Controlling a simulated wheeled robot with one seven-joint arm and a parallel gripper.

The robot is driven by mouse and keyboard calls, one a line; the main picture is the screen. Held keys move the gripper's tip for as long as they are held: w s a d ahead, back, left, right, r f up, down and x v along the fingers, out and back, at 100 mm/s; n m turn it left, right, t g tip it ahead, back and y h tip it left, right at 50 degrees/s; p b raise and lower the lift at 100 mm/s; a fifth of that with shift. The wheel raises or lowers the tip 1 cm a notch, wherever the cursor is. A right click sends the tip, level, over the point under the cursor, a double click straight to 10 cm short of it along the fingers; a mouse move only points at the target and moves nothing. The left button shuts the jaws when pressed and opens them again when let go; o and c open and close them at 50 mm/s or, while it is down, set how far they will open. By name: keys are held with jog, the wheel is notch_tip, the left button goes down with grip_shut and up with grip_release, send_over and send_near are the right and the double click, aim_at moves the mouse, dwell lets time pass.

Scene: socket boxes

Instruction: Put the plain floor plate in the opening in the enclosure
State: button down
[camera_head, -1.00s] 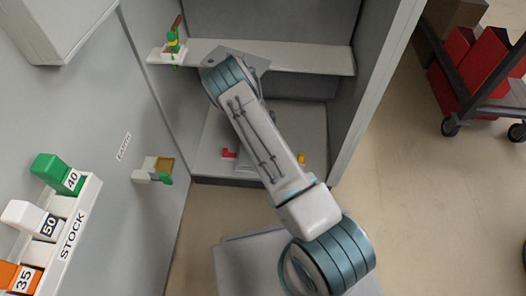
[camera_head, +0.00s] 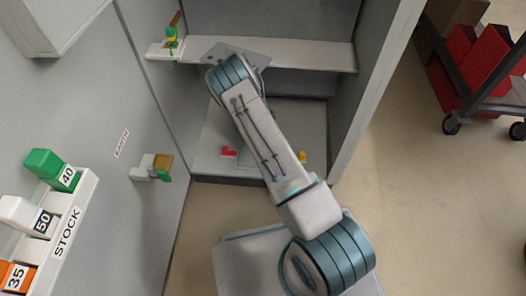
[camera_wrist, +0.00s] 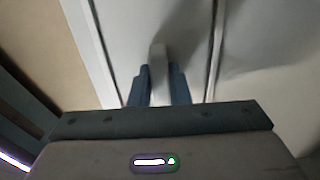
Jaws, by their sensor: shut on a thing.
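In the wrist view, my gripper (camera_wrist: 158,88) has its two blue fingers closed on a pale grey upright piece (camera_wrist: 158,60). This looks like the grip of the plain floor plate, but I cannot make out the plate's full outline. In the head view, my arm hides the fingers. A flat grey piece (camera_head: 246,53) shows beyond the arm's end at shelf height; I cannot tell whether it is the plate or part of my gripper. The enclosure (camera_head: 345,120) stands open ahead. My arm covers part of its lower floor (camera_head: 300,128), and I cannot make out the opening clearly.
A shelf (camera_head: 310,57) crosses the enclosure, with a small green and yellow item (camera_head: 171,40) at its left end. A red piece (camera_head: 228,151) and a yellow piece (camera_head: 302,156) are low inside. A STOCK rack (camera_head: 62,230) is left; a cart (camera_head: 480,80) is right.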

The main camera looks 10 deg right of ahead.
jog(key=shift+f, duration=0.15)
jog(key=c, duration=1.3)
grip_release()
notch_tip(320, 180, up, 5)
jog(key=p, duration=0.2)
jog(key=shift+s+d+p, duration=0.1)
jog(key=shift+d+p, duration=0.05)
jog(key=shift+p, duration=0.25)
jog(key=s+d+r+p, duration=0.1)
jog(key=s+d+r, duration=0.1)
jog(key=d, duration=0.1)
jog(key=s+d+r+p, duration=0.1)
jog(key=s+d+r, duration=0.1)
jog(key=d, duration=0.1)
jog(key=s+d+r+p, duration=0.1)
jog(key=s+d+r, duration=0.1)
jog(key=d, duration=0.1)
jog(key=shift+d, duration=0.3)
jog(key=shift+w, duration=0.1)
